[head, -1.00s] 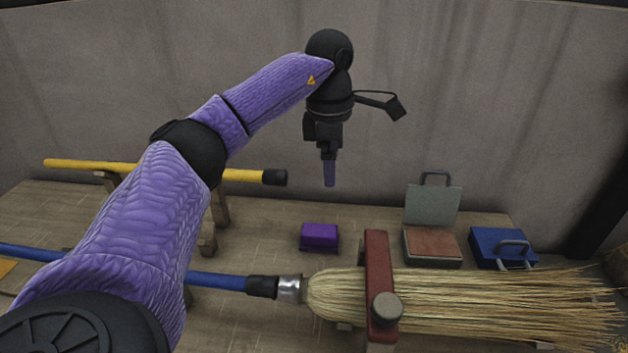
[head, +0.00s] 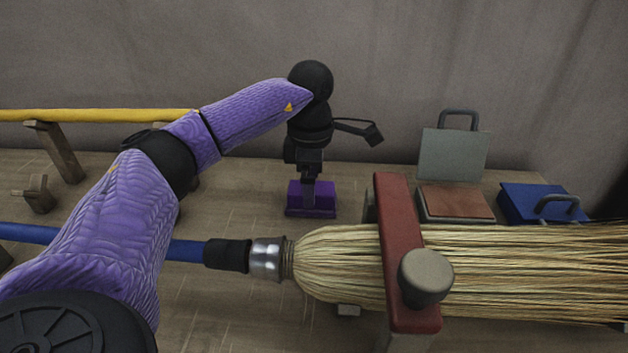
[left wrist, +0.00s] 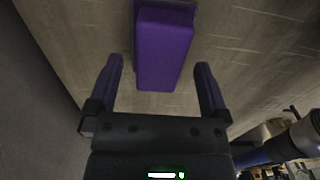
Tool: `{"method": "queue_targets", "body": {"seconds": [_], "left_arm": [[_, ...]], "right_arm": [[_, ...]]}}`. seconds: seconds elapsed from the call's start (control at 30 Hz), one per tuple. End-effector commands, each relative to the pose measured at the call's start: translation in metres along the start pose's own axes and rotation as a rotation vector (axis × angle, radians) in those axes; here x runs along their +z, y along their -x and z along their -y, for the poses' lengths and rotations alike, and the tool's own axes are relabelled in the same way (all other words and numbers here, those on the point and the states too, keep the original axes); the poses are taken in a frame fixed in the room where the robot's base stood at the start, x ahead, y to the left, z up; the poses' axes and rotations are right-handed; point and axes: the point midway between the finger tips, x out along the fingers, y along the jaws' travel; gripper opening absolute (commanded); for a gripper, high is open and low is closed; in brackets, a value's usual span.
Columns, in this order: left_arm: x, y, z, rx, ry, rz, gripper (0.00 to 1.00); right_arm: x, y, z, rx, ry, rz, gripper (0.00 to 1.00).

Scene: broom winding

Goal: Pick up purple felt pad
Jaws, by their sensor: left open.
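The purple felt pad (head: 325,196) is a small purple block on a darker base on the table, behind the broom. In the left wrist view the pad (left wrist: 164,48) lies ahead of and between the two fingers. My left gripper (head: 309,204) points down at the pad and hides part of it in the head view. In the left wrist view my left gripper (left wrist: 160,80) is open, with a finger on each side of the pad's near end and a gap on both sides. My right gripper is not in view.
A broom with straw bristles (head: 520,265) and a blue handle (head: 188,252) lies across the front, under a red clamp bar (head: 396,240). A yellow pole (head: 90,115) rests on wooden supports behind.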

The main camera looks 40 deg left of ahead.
Motion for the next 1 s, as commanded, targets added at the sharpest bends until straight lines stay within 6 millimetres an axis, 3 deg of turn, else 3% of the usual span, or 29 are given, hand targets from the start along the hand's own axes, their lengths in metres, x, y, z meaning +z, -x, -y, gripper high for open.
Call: {"method": "queue_targets", "body": {"seconds": [0.03,0.23,0.7,0.9,1.0], "left_arm": [[0.000,-0.012,0.000,-0.003,0.001,-0.003,1.00],[0.000,-0.009,0.000,0.001,0.001,0.001,1.00],[0.000,-0.008,0.000,0.001,0.000,0.001,0.03],[0.000,-0.006,0.000,0.001,0.000,0.002,0.03],[0.001,0.014,0.000,0.005,0.000,0.006,0.03]], "right_arm": [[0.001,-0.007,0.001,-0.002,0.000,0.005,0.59],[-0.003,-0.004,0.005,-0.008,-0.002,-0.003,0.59],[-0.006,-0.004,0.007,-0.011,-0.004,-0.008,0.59],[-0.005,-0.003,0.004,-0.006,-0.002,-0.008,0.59],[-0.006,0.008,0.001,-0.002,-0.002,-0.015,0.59]]}}
